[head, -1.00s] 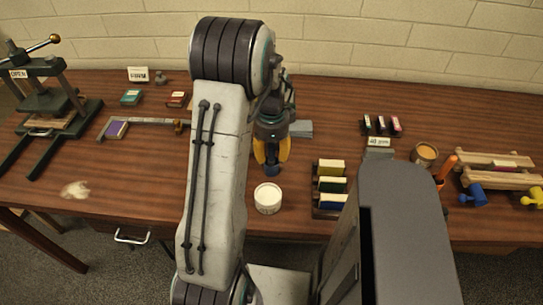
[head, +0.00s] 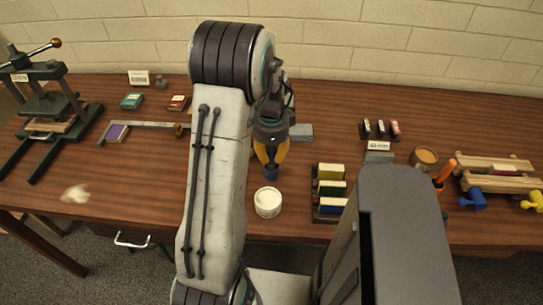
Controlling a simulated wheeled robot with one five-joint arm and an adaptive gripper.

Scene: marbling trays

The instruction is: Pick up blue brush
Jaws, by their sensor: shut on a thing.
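My gripper (head: 270,161) points down at the middle of the table, its two yellow fingers close together. It is shut on a small dark blue piece, which I take to be the blue brush (head: 271,173). Only the lower part of it shows below the fingertips; the rest is hidden by the fingers. I cannot tell whether it touches the table. A white round tub (head: 267,202) stands just in front of it.
A rack of colored blocks (head: 331,209) stands right of the tub. A press (head: 43,105) stands at far left.

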